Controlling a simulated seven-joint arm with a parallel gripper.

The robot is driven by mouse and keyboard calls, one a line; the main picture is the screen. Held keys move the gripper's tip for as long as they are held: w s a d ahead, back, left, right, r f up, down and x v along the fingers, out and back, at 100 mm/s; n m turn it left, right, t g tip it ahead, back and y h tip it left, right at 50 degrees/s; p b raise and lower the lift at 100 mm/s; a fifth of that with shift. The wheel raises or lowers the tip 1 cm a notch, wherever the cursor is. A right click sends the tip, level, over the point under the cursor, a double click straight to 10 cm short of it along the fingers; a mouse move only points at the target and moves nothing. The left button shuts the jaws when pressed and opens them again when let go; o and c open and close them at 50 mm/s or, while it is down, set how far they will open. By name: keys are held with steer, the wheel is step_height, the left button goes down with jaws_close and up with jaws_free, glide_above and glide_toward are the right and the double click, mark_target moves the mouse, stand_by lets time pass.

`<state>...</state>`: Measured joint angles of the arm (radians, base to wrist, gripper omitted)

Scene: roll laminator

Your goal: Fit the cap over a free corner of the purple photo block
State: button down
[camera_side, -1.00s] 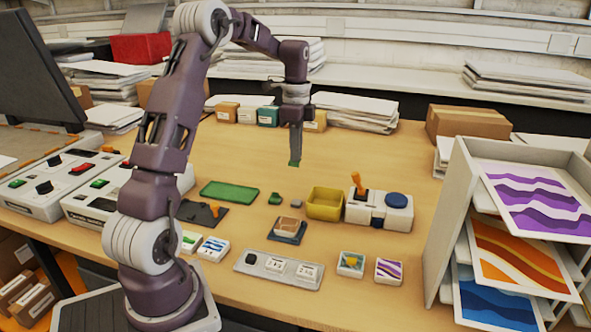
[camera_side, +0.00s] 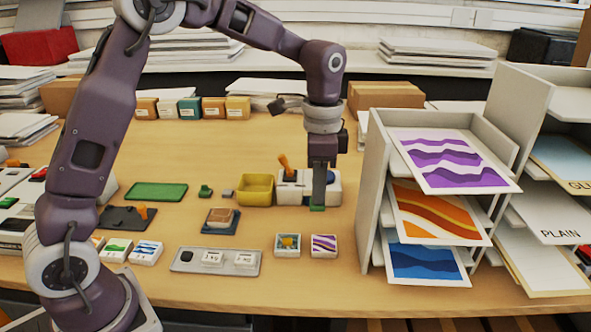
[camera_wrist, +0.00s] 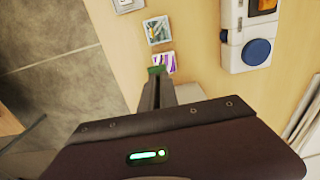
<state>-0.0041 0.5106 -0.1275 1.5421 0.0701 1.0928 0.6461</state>
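The purple photo block (camera_side: 323,246) is a small white square with purple waves, lying flat near the front of the table. It also shows in the wrist view (camera_wrist: 168,62), partly hidden by my gripper. My gripper (camera_side: 318,206) points down behind the block in the side view, apparently above the table. A small green cap (camera_wrist: 155,70) sits at its fingertips, and the fingers look closed on it. The cap appears close to the block's edge in the wrist view, but I cannot tell its height or any contact. The block's corners are too small to judge.
A block with a yellow-green picture (camera_side: 288,245) lies just left of the purple one. A white device with a blue knob (camera_wrist: 257,52) stands behind. A grey tray (camera_side: 188,266), yellow bin (camera_side: 256,189) and small green piece (camera_side: 205,191) lie left; a print rack (camera_side: 368,200) stands right.

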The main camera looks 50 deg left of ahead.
glide_toward(317, 248)
steer(key=shift+f, duration=2.85)
steer(key=shift+f, duration=0.35)
steer(key=c, duration=1.9)
jaws_free()
steer(key=shift+r, duration=0.15)
steer(key=shift+r, duration=1.4)
